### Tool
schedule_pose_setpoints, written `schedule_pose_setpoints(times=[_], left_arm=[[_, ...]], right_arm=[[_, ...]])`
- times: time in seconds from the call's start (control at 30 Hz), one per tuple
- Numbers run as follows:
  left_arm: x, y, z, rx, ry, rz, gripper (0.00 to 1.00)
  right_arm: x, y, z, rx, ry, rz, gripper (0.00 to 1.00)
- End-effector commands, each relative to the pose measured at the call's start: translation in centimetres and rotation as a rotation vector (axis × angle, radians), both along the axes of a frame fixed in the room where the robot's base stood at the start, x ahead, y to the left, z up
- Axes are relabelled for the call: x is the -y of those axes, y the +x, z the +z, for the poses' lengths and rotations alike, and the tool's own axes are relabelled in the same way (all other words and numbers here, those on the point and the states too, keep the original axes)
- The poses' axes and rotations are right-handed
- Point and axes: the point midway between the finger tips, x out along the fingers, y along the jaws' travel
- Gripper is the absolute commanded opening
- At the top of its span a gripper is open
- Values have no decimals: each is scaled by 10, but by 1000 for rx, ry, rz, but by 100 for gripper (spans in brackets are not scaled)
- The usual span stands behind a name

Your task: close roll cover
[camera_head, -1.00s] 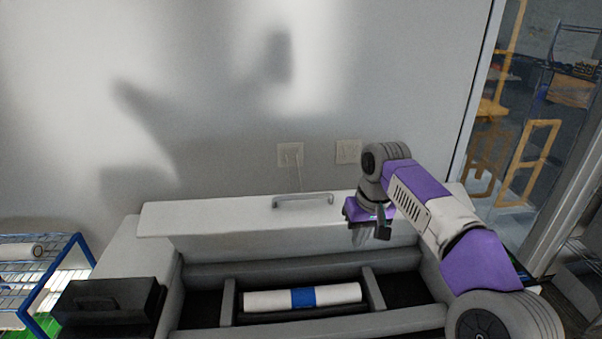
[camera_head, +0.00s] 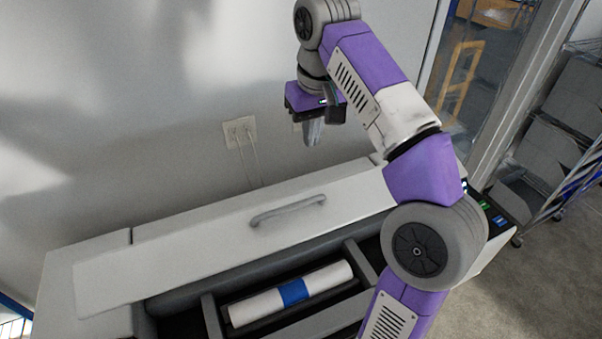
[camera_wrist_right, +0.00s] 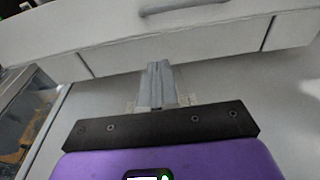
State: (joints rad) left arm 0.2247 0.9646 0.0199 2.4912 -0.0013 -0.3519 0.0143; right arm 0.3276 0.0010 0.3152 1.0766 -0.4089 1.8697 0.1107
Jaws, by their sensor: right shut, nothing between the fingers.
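The roll cover is a long white lid (camera_head: 190,248) with a grey bar handle (camera_head: 288,209). It is partly open and slants over the back of the machine. The open bay in front of it shows a white roll with a blue band (camera_head: 292,291). My right gripper (camera_head: 312,140) is shut and empty, pointing down above and behind the lid, apart from the handle. In the right wrist view its closed fingers (camera_wrist_right: 158,85) show below the white cover panel and part of the handle (camera_wrist_right: 185,7). My left gripper is not in view.
Wall outlets (camera_head: 239,132) with cords are on the wall behind the machine. My right arm crosses over the machine's right side. A glass door frame and a wire rack with grey bins (camera_head: 555,125) stand at the right, with clear floor in front.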

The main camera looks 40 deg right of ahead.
Motion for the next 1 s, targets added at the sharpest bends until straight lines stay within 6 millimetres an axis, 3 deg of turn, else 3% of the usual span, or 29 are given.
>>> schedule_pose_setpoints(times=[0.27, 0.6, 1.0], left_arm=[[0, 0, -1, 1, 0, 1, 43], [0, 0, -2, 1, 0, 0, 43], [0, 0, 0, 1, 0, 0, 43]], right_arm=[[2, 5, -36, -6, 1, -1, 0], [4, 13, -99, -6, 2, -1, 0], [-2, -7, -125, -2, 2, 0, 0]])
